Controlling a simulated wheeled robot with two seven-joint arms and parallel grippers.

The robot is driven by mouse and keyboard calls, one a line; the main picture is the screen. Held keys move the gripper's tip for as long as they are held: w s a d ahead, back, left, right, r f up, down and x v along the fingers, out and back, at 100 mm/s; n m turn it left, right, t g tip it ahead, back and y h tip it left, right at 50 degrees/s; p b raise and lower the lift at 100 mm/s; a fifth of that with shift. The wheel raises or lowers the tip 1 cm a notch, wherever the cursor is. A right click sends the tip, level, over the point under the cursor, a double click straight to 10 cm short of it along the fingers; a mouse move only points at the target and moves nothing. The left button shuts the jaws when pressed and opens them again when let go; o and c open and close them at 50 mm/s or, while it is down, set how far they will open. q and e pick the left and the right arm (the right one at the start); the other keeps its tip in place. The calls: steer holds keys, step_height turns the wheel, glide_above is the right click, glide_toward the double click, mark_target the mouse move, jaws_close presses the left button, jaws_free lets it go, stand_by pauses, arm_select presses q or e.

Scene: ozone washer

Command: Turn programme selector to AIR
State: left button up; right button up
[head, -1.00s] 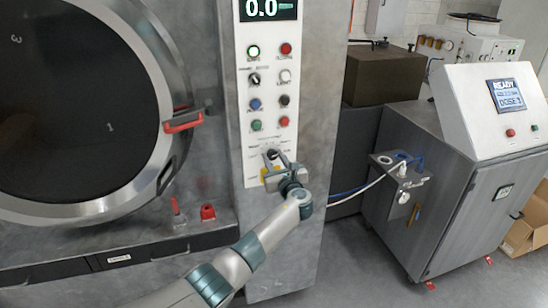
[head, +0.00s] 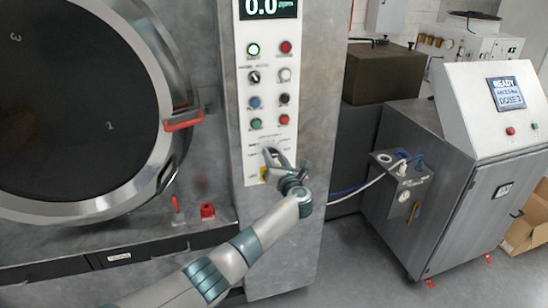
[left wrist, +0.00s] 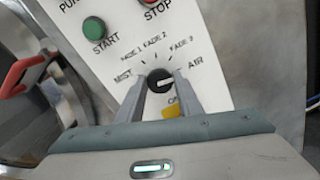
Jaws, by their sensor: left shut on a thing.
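The programme selector is a black round knob (left wrist: 159,79) with a white pointer line, low on the white control panel (head: 266,95). In the left wrist view its pointer lies towards the right, the side of the AIR label (left wrist: 196,63). MIST (left wrist: 123,76) is on the left, with the FADE labels in an arc between. My left gripper (head: 271,153) is shut on the knob, one finger on each side, and it also shows in the left wrist view (left wrist: 160,88). In the head view the fingers mostly hide the knob. My right gripper is not in view.
START (left wrist: 94,29) and STOP buttons sit above the selector. A yellow label (left wrist: 174,111) is just below it. The round door (head: 80,110) with a red handle (head: 183,121) is to the left. A steel cabinet (head: 440,180) stands to the right.

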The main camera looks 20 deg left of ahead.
arm_select(q)
steer(key=o, duration=1)
steer(key=shift+o, duration=0.2)
steer(key=shift+b+v, duration=0.3)
steer(key=shift+v, duration=0.55)
steer(key=b+v, duration=0.4)
steer(key=v, duration=1.1)
steer(key=shift+s+d+b, duration=0.15)
steer(key=shift+s+b, duration=0.05)
steer(key=shift+b, duration=0.15)
steer(key=shift+f, duration=0.1)
